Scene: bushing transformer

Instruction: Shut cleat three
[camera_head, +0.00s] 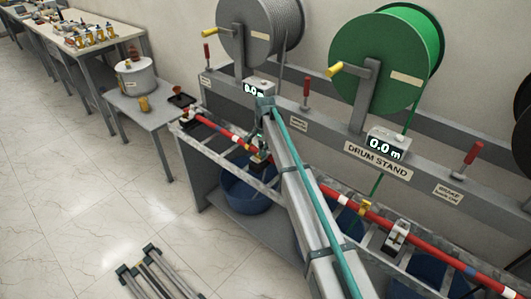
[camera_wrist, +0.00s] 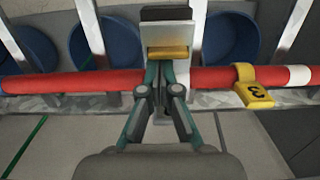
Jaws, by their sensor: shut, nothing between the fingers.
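In the wrist view, a cleat (camera_wrist: 168,33) with a dark top plate, a pale metal face and a yellow-brown bar stands over the red cable (camera_wrist: 80,80). A yellow tag (camera_wrist: 256,92) marked 3 hangs on the cable just right of it. My gripper (camera_wrist: 165,72) is shut and empty, its fingertips at the near side of the cleat, just below the yellow-brown bar. I cannot tell whether they touch. The cleat's latch is not clear. In the head view, this cleat (camera_head: 259,158) is small and partly hidden by my arm.
Another cleat (camera_head: 397,234) is on the cable at right, with a yellow tag (camera_head: 364,208) to its left. Metal rungs cross above blue tubs (camera_wrist: 230,40). The drum stand (camera_head: 377,158) carries a grey drum (camera_head: 262,28) and a green drum (camera_head: 385,60). Floor at left is open.

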